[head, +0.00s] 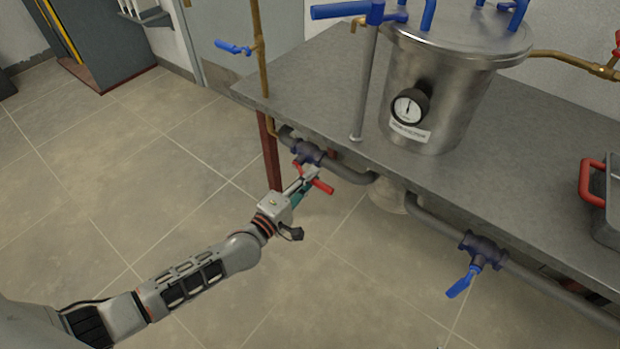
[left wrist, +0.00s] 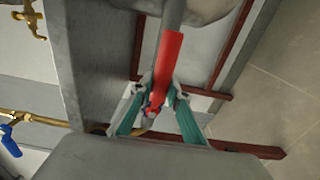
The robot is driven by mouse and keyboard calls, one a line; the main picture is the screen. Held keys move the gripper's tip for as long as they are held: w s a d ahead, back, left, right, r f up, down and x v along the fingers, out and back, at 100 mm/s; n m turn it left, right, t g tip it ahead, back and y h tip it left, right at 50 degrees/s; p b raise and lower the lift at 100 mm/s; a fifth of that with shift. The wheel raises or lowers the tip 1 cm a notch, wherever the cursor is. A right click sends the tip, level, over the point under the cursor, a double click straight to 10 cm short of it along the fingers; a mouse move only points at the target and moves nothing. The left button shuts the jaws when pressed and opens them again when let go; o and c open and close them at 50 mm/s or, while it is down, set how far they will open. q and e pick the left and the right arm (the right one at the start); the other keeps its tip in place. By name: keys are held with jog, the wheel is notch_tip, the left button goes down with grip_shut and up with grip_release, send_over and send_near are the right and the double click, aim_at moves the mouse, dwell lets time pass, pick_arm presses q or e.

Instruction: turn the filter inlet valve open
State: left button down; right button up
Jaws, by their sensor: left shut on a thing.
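A red valve handle (head: 322,185) sits on a dark blue valve body (head: 308,152) on the grey pipe below the bench's front edge. I take this for the filter inlet valve, but I can read no label on it. My left gripper (head: 306,178) is shut on the red handle. In the left wrist view the red handle (left wrist: 173,62) runs down between the teal fingers of my left gripper (left wrist: 160,97), which hide its lower end. The steel filter vessel (head: 440,90) with a round gauge stands on the bench. My right gripper is not in view.
A steel bench (head: 330,85) is close above the pipe. A blue-handled valve (head: 470,280) hangs lower right on the pipe. Another blue handle (head: 232,47) is on the brass pipe. A red-handled grey box (head: 608,205) sits at right. The floor at left is clear.

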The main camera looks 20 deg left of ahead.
pick_arm(q)
jog(key=shift+d, duration=0.1)
jog(key=c, duration=2)
grip_release()
jog(key=shift+o, duration=0.5)
jog(key=v, duration=1.2)
jog(key=shift+r, duration=0.1)
